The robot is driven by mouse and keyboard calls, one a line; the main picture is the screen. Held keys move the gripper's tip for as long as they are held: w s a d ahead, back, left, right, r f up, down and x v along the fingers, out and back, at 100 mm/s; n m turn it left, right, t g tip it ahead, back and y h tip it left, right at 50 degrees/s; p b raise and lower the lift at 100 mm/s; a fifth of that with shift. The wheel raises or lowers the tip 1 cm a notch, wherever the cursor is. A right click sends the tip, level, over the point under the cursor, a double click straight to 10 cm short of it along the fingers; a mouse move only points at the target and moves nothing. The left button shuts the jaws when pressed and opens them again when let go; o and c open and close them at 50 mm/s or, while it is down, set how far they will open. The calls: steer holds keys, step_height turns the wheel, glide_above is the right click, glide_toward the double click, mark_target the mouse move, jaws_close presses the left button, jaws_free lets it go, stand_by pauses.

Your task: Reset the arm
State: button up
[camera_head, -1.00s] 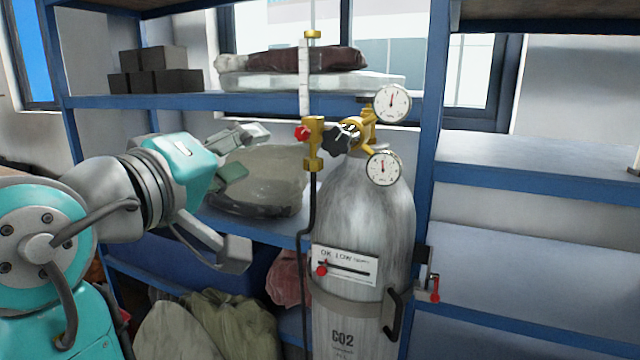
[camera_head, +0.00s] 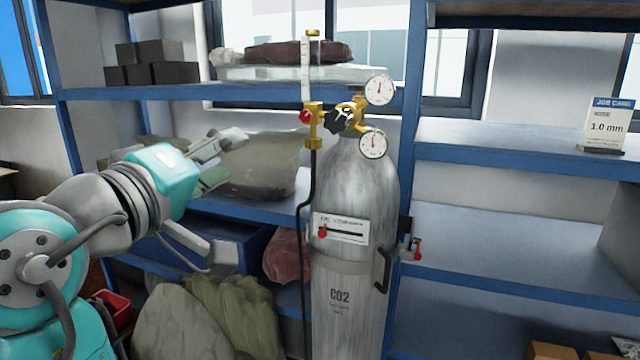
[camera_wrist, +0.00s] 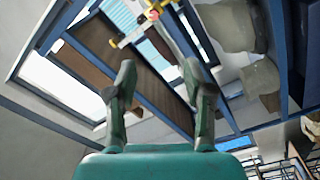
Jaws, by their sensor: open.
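My gripper (camera_head: 232,200) is open and empty in the head view, its two fingers spread wide to the left of the grey CO2 cylinder (camera_head: 352,215). It is apart from the cylinder and in front of the shelf rack. In the wrist view my gripper (camera_wrist: 160,95) shows two dark green fingers spread apart with nothing between them. The yellow regulator (camera_head: 345,117) with two round gauges sits on top of the cylinder. It shows small and blurred at the top of the wrist view (camera_wrist: 150,12).
Blue-framed shelves (camera_head: 520,164) stand behind and to the right. A job card (camera_head: 605,126) reading 1.0 mm stands on the right shelf. Dark blocks (camera_head: 150,64) lie on the upper left shelf. Cloth sacks (camera_head: 225,315) lie low, beside a red bin (camera_head: 115,308). The right shelves look mostly bare.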

steer(key=w+d+f+n+t+y, duration=0.1)
steer(key=w+d+f+n+y, duration=0.15)
steer(key=f, duration=1.05)
steer(key=w+d+f+n+y, duration=0.1)
steer(key=w+d+f, duration=0.2)
steer(key=f, duration=0.9)
steer(key=s+d+f+g+y, duration=0.15)
steer(key=s+d+f, duration=0.3)
steer(key=f, duration=0.55)
steer(key=s+d+f+t+y, duration=0.1)
steer(key=s+d+f+y, duration=0.3)
steer(key=f, duration=0.6)
steer(key=s+d+f+m+g, duration=0.1)
steer(key=s+d+f, duration=0.45)
steer(key=s, duration=0.25)
steer(key=s+d+f+m+g, duration=0.1)
steer(key=s+d+f+m, duration=0.1)
steer(key=s+d+f, duration=0.55)
steer(key=s+d+r+m+h, duration=0.1)
steer(key=s+d+r+m, duration=0.1)
steer(key=s, duration=0.8)
steer(key=s+d+r+m+h, duration=0.1)
steer(key=s+r+m, duration=0.3)
steer(key=s, duration=0.7)
steer(key=shift+s+d+m+g+h, duration=0.15)
steer(key=shift+d+m+g+h, duration=0.3)
steer(key=shift+m, duration=0.5)
